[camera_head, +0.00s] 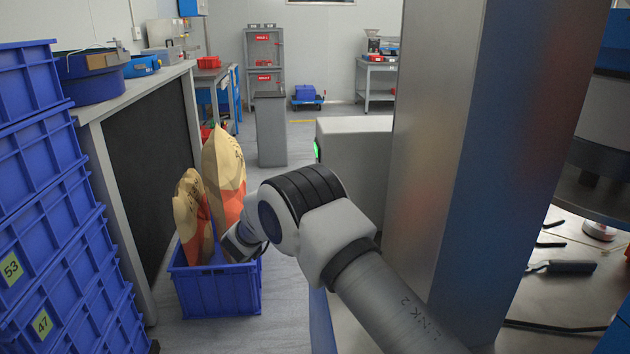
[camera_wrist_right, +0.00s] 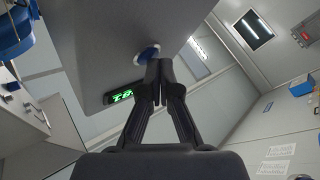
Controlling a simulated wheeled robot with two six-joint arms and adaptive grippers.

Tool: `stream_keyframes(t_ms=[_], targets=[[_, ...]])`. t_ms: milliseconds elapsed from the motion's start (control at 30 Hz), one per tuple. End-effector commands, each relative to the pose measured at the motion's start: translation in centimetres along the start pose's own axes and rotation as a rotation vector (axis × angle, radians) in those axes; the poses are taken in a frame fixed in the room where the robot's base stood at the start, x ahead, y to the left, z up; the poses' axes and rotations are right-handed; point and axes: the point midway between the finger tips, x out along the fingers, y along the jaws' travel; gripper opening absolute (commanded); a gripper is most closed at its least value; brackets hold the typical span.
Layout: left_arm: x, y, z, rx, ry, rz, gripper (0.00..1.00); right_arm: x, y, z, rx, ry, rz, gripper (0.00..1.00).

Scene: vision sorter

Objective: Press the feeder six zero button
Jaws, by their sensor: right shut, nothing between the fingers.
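In the right wrist view, a round blue button (camera_wrist_right: 147,52) with a pale ring sits on a grey housing (camera_wrist_right: 95,45). A dark display (camera_wrist_right: 122,93) with green characters is beside it; I cannot read them surely. My right gripper (camera_wrist_right: 158,66) is shut and empty, its fingertips at the button's edge in the picture. I cannot tell whether they touch it. In the head view, a grey box (camera_head: 357,165) shows a green glow on its left side. My left gripper is not in view.
Stacked blue crates (camera_head: 45,190) stand at the left. A blue crate (camera_head: 220,292) with paper sacks (camera_head: 224,175) stands on the floor near my arm. A tall grey column (camera_head: 485,150) blocks the right.

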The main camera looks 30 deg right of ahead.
Motion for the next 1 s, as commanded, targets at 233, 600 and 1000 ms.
stream_keyframes(t_ms=[233,600,1000], targets=[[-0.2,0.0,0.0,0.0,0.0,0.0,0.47,0.3,0.2,0.1,-0.001,-0.001,0.001,0.0],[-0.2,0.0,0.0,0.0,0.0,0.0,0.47,0.1,0.1,0.1,0.0,0.0,0.0,0.0],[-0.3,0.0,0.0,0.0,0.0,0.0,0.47,-1.0,-0.7,-0.7,-0.001,-0.001,0.001,0.0]])
